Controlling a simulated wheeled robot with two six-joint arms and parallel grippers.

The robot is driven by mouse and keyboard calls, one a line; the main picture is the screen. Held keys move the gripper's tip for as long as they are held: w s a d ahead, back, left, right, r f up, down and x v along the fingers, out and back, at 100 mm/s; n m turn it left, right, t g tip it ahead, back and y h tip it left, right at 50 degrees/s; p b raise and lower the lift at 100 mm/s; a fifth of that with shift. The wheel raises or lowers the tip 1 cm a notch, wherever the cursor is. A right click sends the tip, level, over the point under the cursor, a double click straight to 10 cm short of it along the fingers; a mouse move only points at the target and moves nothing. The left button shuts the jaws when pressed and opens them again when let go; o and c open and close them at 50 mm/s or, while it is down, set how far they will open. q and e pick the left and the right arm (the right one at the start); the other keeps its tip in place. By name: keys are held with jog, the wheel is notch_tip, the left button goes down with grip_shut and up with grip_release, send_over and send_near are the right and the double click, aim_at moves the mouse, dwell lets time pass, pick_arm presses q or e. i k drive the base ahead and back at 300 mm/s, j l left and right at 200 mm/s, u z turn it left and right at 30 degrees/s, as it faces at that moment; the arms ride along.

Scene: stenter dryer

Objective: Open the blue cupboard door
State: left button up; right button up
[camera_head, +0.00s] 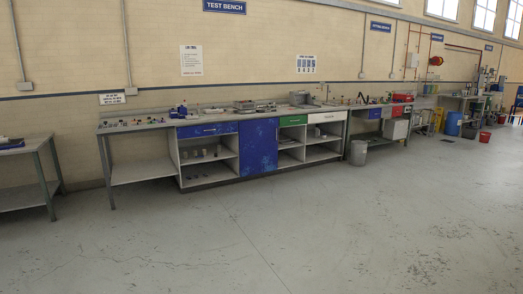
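The blue cupboard door (258,148) is in the middle of the long workbench (150,124) against the wall. It looks shut and flush with the bench front, with scuffed lighter patches on its face. No handle on it can be made out at this size. Open shelves (208,172) lie to its left under a blue drawer (207,130), and more open shelves lie to its right under a green drawer (293,120). Neither of my grippers is in view. The bench stands some distance away across the floor.
The grey floor (250,235) in front of the bench is clear. A grey bin (358,153) stands at the bench's right end. Another table (22,147) stands at the far left. A blue barrel (453,124) and red buckets are farther right.

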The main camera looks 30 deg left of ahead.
aim_at(259, 138)
jog(key=i+j+u, duration=0.25)
jog(key=i, duration=0.15)
jog(key=i+u, duration=0.25)
jog(key=i, duration=0.2)
jog(key=i+u, duration=0.15)
jog(key=i, duration=4.6)
